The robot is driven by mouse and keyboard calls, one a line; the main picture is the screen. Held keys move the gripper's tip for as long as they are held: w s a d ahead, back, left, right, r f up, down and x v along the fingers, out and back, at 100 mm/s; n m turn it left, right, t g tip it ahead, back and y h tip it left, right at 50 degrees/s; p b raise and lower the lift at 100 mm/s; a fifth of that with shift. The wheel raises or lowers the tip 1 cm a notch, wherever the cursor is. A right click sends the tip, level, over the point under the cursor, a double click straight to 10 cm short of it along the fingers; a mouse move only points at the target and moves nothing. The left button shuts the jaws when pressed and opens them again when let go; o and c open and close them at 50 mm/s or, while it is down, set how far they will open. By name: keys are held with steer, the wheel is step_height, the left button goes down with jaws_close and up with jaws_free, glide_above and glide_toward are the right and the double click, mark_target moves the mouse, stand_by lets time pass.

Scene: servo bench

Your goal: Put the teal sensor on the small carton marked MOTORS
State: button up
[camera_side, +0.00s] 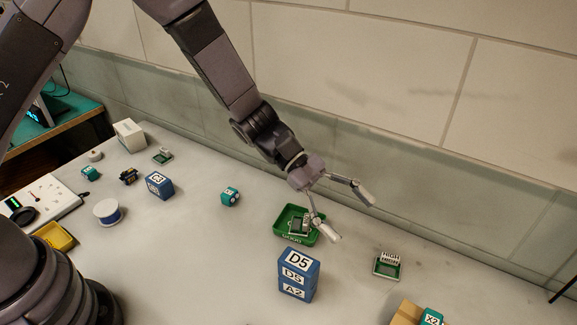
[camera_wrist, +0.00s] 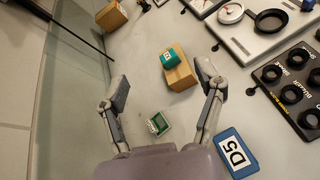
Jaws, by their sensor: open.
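A teal block marked X2 (camera_side: 431,317) shows at the bottom edge of the side view, right of a brown carton (camera_side: 404,314). In the wrist view the teal block (camera_wrist: 168,58) overlaps the upper left of the carton (camera_wrist: 184,76); I cannot tell whether it rests on it or against it. No MOTORS marking is readable on the carton. Other teal blocks lie at the middle (camera_side: 230,196) and far left (camera_side: 90,173). My gripper (camera_side: 346,212) is open and empty above the bench. In the wrist view the carton lies beyond its spread fingers (camera_wrist: 164,80).
A green tray (camera_side: 283,236) holding a small part sits below my gripper. A blue D5 stack (camera_side: 298,275) stands in front of it. A green board (camera_side: 388,266) lies to the right. Another brown carton (camera_wrist: 111,16) is at the wrist view's top, near a wall.

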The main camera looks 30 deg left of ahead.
steer(key=s+a+r+m+y, duration=0.1)
steer(key=s+a+r+m, duration=0.2)
steer(key=a+r, duration=0.25)
steer(key=s+a+r+m+t+y, duration=0.1)
steer(key=s+a+r+m+y, duration=0.1)
steer(key=a+r+m, duration=0.3)
steer(key=s+a+r+y, duration=0.1)
steer(key=s+a+r, duration=0.25)
steer(key=a, duration=0.25)
steer(key=s+a+r+m+t+y, duration=0.2)
steer(key=s+a+t+y, duration=0.1)
steer(key=a, duration=0.7)
steer(key=s+a+r+m+t+y, duration=0.1)
steer(key=s+a+m+t+y, duration=0.2)
steer(key=a, duration=0.7)
steer(key=s+y, duration=0.2)
steer(key=s, duration=0.2)
steer(key=shift+s+a+r+y, duration=0.2)
steer(key=shift+s+r+y, duration=0.05)
steer(key=shift+r+y, duration=0.15)
